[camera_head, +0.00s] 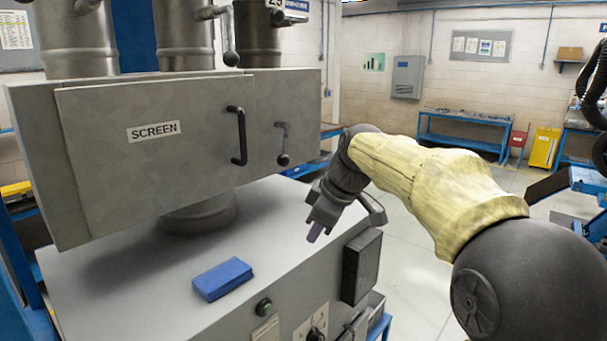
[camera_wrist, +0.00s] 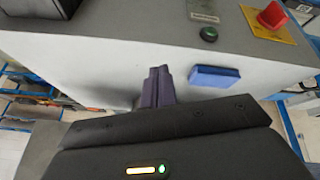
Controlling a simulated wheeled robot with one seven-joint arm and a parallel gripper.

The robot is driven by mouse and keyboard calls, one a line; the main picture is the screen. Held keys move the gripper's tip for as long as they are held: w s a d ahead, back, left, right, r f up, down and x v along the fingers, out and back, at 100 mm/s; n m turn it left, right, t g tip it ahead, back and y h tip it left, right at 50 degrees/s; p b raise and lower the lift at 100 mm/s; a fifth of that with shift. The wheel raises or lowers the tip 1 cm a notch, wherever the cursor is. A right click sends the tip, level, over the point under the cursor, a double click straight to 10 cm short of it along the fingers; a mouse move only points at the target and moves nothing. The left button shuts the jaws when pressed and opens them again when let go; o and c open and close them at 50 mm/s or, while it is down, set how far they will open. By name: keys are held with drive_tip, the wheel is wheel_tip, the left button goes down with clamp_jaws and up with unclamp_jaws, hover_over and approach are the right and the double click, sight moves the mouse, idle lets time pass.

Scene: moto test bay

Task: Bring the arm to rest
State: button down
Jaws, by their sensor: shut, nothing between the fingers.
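My arm reaches in from the right in the head view, in a yellowish sleeve with dark joints. My gripper (camera_head: 315,233) hangs over the right part of the grey machine's top (camera_head: 120,290), its fingers pointing down. In the wrist view its purple-grey fingers (camera_wrist: 158,75) are together, with nothing between them. A blue block (camera_head: 222,278) lies on the machine top, left of the gripper and apart from it. The block also shows in the wrist view (camera_wrist: 214,76), to the right of the fingers.
A grey box labelled SCREEN (camera_head: 150,150) with a black door handle (camera_head: 237,136) stands over the machine top. A green button (camera_head: 264,307) and a red knob on a yellow plate (camera_wrist: 272,15) sit on the machine's front. Open floor (camera_head: 420,230) lies behind the arm.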

drive_tip(key=s+d+f+m+h, duration=0.1)
drive_tip(key=s+d+f+m, duration=0.3)
drive_tip(key=f, duration=0.5)
drive_tip(key=s+d+f+m+h+b, duration=0.1)
drive_tip(key=s+d+f+m, duration=0.3)
drive_tip(key=s+f, duration=0.5)
drive_tip(key=s+d+f+m+h+b, duration=0.1)
drive_tip(key=s+d+f+m, duration=0.3)
drive_tip(key=f, duration=0.5)
drive_tip(key=s+m+h, duration=0.1)
drive_tip(key=s, duration=0.1)
drive_tip(key=shift+s+d+f+m+g, duration=0.2)
drive_tip(key=shift+s+d+m+g, duration=0.15)
drive_tip(key=shift+s+m+g, duration=0.05)
